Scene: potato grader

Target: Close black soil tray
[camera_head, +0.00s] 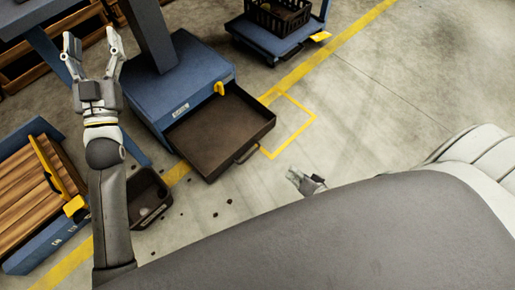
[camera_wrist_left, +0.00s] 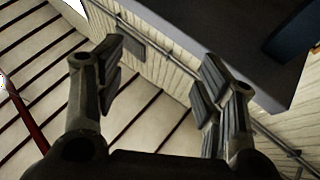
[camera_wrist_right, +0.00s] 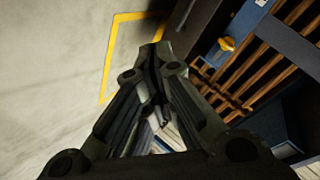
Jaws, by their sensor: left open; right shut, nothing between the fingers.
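The black soil tray (camera_head: 222,129) is pulled well out of the blue machine base (camera_head: 183,84) in the head view. It looks empty, with a handle (camera_head: 246,155) on its front wall. My left gripper (camera_head: 92,45) is open and empty, raised to the left of the blue base. The left wrist view shows its spread fingers (camera_wrist_left: 160,85) with nothing between them. My right gripper (camera_head: 305,180) is low in front of the tray, apart from it in the head view. The right wrist view shows its fingers (camera_wrist_right: 153,62) shut and empty. A dark edge, probably the tray, lies beyond them.
A small dark bin (camera_head: 148,196) stands on the floor left of the tray, with several dark clods nearby. A blue cart with wooden slats (camera_head: 30,190) is at left. Another blue cart (camera_head: 275,42) with a black crate (camera_head: 280,14) is at the back. Floor right of the tray is clear.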

